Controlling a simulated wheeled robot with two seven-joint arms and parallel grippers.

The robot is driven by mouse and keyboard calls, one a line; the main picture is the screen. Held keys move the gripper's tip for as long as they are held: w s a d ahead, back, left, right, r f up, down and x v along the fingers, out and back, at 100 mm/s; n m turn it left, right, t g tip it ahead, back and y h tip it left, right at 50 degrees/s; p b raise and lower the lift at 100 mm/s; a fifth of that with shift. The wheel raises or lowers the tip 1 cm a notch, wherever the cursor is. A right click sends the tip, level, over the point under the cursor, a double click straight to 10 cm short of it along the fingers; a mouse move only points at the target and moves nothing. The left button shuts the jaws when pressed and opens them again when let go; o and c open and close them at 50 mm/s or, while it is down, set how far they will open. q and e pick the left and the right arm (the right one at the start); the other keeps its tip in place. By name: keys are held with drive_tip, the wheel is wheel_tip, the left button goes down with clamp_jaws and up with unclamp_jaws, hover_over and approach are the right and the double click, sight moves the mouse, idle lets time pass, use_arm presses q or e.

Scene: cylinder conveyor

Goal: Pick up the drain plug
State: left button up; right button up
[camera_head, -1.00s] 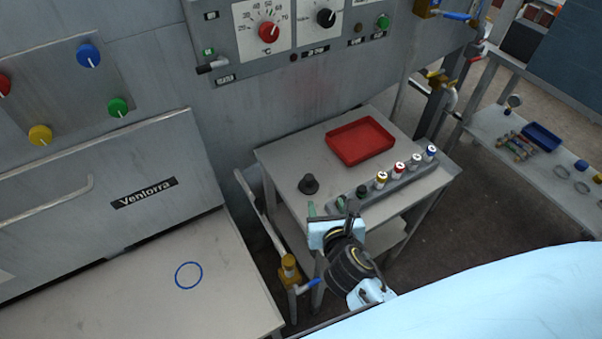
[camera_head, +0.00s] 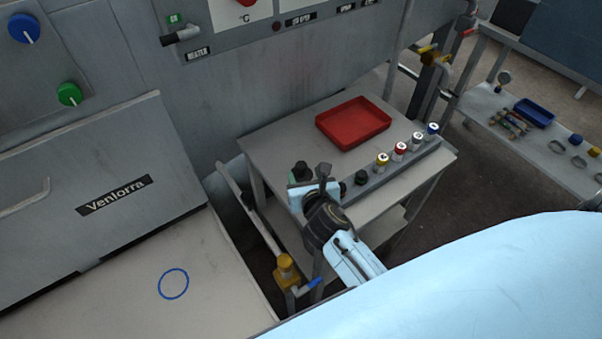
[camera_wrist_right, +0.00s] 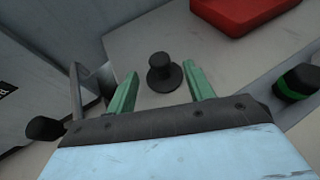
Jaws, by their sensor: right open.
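The drain plug (camera_wrist_right: 163,72) is a dark piece with a wide round base and a narrower knob, standing upright on the grey side table (camera_head: 277,138). In the head view my right gripper (camera_head: 310,172) hides most or all of it. In the right wrist view my right gripper (camera_wrist_right: 160,92) has its two green fingers apart, with the plug showing between and just beyond their tips. Nothing is held. My left gripper is not in view.
A red tray (camera_head: 353,122) lies behind on the table. A grey rack (camera_head: 392,167) with several capped cylinders runs along the table's right front side. A yellow-bodied valve (camera_head: 286,268) stands at the lower left of the table.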

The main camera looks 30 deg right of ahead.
sight(302, 168)
drive_tip(key=b+x, duration=0.1)
drive_tip(key=x, duration=0.4)
drive_tip(key=shift+w+f, duration=0.1)
drive_tip(key=shift+w, duration=0.25)
clamp_jaws()
